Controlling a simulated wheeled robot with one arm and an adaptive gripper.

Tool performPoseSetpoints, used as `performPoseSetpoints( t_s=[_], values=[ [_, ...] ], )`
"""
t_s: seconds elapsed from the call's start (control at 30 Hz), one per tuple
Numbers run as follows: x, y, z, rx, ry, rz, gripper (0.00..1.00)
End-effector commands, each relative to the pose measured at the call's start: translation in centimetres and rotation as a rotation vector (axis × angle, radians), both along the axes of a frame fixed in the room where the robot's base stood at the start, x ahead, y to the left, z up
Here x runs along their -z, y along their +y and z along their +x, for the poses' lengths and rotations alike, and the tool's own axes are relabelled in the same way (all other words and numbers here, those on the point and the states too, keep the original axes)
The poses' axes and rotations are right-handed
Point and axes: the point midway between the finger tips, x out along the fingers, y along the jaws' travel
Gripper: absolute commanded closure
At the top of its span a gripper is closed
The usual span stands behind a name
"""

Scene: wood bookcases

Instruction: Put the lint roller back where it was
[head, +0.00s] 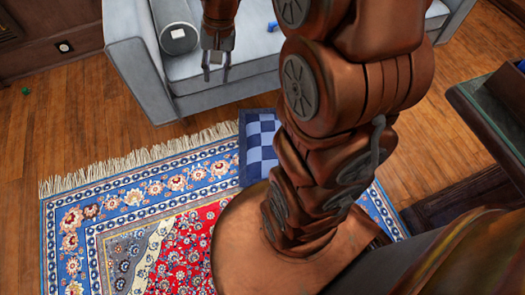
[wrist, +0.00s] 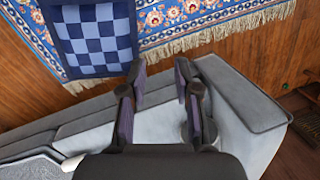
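My gripper (head: 216,74) hangs over the front of the grey sofa (head: 250,62) in the head view, fingers pointing down and apart. In the wrist view my gripper (wrist: 160,78) is open, with nothing between its fingers. No lint roller can be made out for certain. A small blue object (head: 272,26) lies on the sofa seat, to the right of my gripper; it is too small to identify. A small pale object (wrist: 72,162) shows at the lower left on the sofa (wrist: 160,124) in the wrist view, partly hidden by my gripper's body.
A grey bolster (head: 178,38) lies at the sofa's left end. A blue checkered cloth or cushion (head: 258,150) lies on the patterned rug (head: 120,215). A small green object (head: 25,91) is on the wood floor (head: 70,130). A dark table (head: 480,115) stands at the right.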

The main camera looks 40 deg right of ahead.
Motion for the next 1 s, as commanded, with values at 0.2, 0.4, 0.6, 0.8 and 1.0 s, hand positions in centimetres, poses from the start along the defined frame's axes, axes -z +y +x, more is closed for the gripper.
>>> performPoseSetpoints(
  t_s=[0.2,0.4,0.6,0.8,1.0],
  values=[
    [-0.6,4.1,-8.9,-0.237,0.089,-0.036,0.68],
    [-0.4,5.6,-17.1,-0.433,0.18,-0.066,0.68],
    [-0.1,5.8,-22.9,-0.567,0.244,-0.087,0.68],
    [0.0,5.6,-24.9,-0.613,0.271,-0.092,0.68],
    [0.0,5.6,-24.9,-0.614,0.272,-0.093,0.68]
  ],
)
